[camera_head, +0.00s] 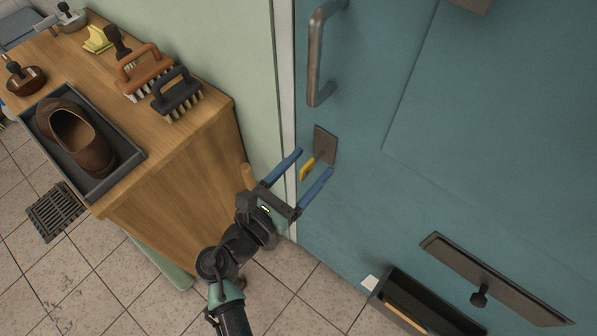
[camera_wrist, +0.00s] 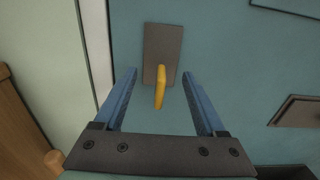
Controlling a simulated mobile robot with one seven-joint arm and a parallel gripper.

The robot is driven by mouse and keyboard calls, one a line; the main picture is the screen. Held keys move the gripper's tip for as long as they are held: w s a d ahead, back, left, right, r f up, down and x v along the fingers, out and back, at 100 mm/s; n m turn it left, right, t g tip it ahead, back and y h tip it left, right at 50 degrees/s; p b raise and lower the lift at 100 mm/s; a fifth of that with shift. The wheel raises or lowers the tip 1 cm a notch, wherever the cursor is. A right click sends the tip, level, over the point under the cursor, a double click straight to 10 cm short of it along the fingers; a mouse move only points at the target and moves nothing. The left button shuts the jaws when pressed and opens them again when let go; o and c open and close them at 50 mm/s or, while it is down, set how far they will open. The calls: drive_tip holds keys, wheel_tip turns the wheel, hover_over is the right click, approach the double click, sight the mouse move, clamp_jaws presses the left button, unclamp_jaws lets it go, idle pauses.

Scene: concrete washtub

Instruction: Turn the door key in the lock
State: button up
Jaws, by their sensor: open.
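The door key (camera_head: 307,169) is yellow and sticks out of a dark grey lock plate (camera_head: 325,146) on the blue-green door (camera_head: 360,205). In the wrist view the key (camera_wrist: 160,88) hangs in front of the lower part of the lock plate (camera_wrist: 161,45). My gripper (camera_head: 309,160) is open, with one blue finger on each side of the key. In the wrist view the key lies between the fingers (camera_wrist: 160,85), with a gap visible on both sides. Neither finger appears to touch it.
A metal pull handle (camera_head: 314,55) is above the lock. A wooden cabinet (camera_head: 180,165) stands left, carrying brushes (camera_head: 177,93) and a tray (camera_head: 104,187) with a brown shoe (camera_head: 82,140). A dark open box (camera_head: 425,308) and a mail-slot-like plate (camera_head: 495,280) are at lower right.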

sight(300, 176)
drive_tip(key=shift+s, duration=0.1)
drive_tip(key=shift+p+v, duration=1.3)
drive_tip(key=shift+v, duration=2.2)
